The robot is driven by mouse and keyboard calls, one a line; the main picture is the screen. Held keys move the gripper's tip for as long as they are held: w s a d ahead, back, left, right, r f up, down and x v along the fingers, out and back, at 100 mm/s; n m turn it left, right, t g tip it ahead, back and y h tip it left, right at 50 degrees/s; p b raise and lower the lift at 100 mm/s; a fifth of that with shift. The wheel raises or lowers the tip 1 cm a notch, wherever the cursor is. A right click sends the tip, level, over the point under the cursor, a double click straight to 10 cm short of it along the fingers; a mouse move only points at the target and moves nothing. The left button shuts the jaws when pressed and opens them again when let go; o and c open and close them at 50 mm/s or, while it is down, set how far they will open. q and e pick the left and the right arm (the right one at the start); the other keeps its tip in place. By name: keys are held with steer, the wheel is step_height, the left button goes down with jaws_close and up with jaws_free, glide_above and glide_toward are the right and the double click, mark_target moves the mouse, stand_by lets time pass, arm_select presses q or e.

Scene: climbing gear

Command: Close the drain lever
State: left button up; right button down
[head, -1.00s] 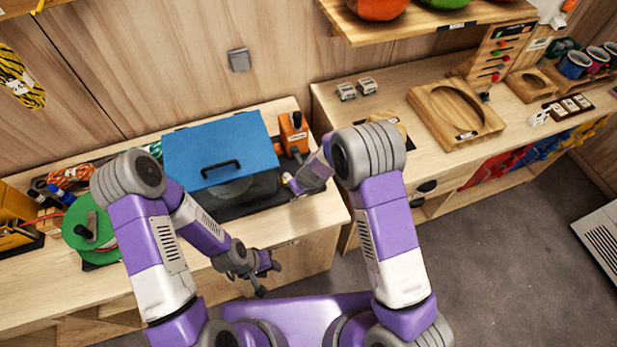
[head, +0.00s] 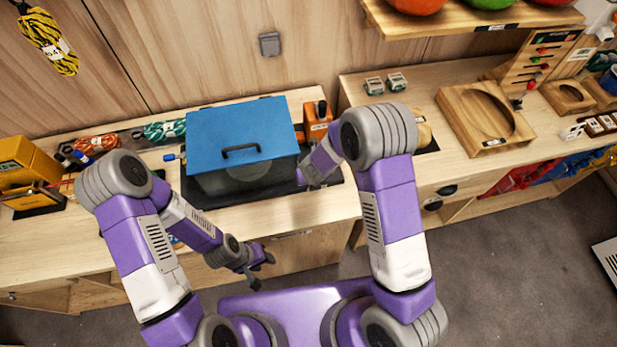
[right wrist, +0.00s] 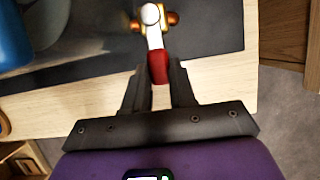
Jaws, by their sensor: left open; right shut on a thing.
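The tank (head: 240,185) has a blue lid (head: 235,125) with a dark handle and stands on a black mat. In the right wrist view, the drain lever (right wrist: 155,40) has a white-grey arm and a red end. It runs from a brass-coloured valve (right wrist: 172,18) down toward my right gripper (right wrist: 159,80), whose fingers are shut around the red end. In the head view, the right gripper is mostly hidden by its own wrist at the tank's right side. My left gripper (head: 260,270) is open and empty, in front of the counter.
An orange device (head: 316,118) stands behind the tank's right corner. Coiled cords (head: 95,143) and a yellow box (head: 22,160) lie to the left. A second counter with a wooden tray (head: 485,117) stands to the right. The counter strip before the tank is clear.

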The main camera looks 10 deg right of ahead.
steer(key=c, duration=0.9)
jaws_free()
steer(key=p+v, duration=0.2)
steer(key=v, duration=0.5)
steer(key=shift+s+r+p, duration=0.1)
steer(key=shift+r+p, duration=0.2)
